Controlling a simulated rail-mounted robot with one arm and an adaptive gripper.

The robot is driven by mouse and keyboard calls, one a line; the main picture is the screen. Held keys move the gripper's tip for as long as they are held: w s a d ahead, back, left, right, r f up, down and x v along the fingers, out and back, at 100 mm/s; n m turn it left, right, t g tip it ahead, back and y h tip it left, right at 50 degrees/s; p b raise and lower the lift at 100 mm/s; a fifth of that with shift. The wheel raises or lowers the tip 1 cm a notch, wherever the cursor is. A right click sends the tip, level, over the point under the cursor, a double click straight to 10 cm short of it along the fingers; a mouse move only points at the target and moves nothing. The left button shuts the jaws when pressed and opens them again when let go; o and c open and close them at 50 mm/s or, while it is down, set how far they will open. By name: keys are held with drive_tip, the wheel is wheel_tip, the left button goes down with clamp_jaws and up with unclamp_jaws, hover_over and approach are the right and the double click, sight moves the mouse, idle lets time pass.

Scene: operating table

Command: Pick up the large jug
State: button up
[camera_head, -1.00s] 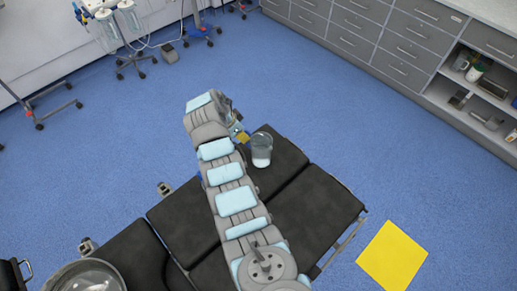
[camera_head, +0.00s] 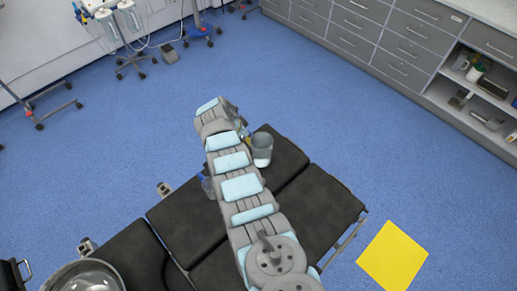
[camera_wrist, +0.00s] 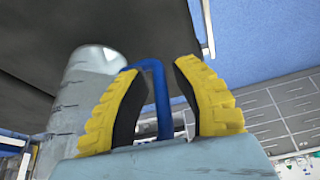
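A clear jug (camera_head: 262,149) stands on the black operating table, just right of my arm's far end. In the wrist view a clear jug with graduation marks (camera_wrist: 85,90) is on the left, with a blue loop handle (camera_wrist: 161,95). My gripper (camera_wrist: 157,68) is open, its yellow ribbed fingers on either side of the blue handle. I cannot tell whether either finger touches it. In the head view my gripper is mostly hidden behind my arm. A smaller-looking clear and blue vessel (camera_head: 206,184) shows partly at my arm's left side.
The black table (camera_head: 315,207) has bare padding right of my arm. A metal bowl (camera_head: 85,277) is at the lower left. Grey drawers (camera_head: 390,40) line the upper right. A yellow square (camera_head: 393,256) lies on the blue floor.

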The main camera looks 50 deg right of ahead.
drive_tip(key=shift+f, duration=0.25)
clamp_jaws()
drive_tip(key=shift+r, duration=0.3)
idle(0.5)
